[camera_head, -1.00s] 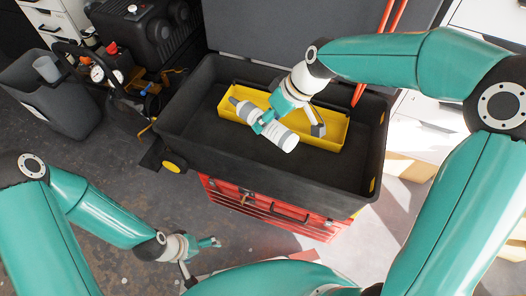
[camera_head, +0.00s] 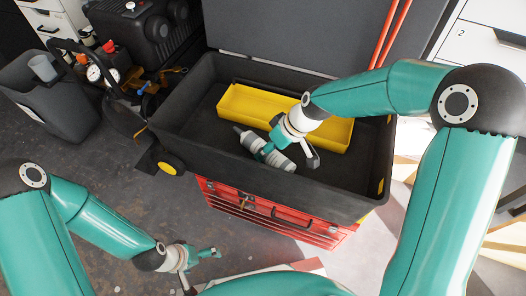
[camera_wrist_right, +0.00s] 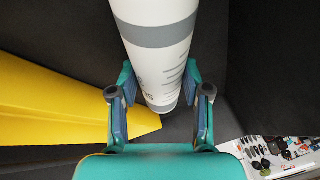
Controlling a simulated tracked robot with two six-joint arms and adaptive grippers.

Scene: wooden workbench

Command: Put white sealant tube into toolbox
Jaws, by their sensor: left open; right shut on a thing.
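The white sealant tube (camera_head: 280,163), with grey bands and a grey nozzle, lies slantwise inside the open black toolbox (camera_head: 330,198), in front of the yellow tray. My right gripper (camera_head: 266,150) is shut around the tube's body. In the right wrist view the tube (camera_wrist_right: 158,50) sits between the two fingers of the right gripper (camera_wrist_right: 160,92). Whether the tube touches the toolbox floor cannot be told. My left gripper (camera_head: 208,252) is open and empty, low at the front left outside the toolbox.
A yellow tray (camera_head: 240,105) stands along the back of the toolbox and looks empty. The dark floor left of the tube is clear. The toolbox tops a red drawer cabinet (camera_head: 285,222). A compressor (camera_head: 145,40) and a grey bin (camera_head: 45,105) stand at the left.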

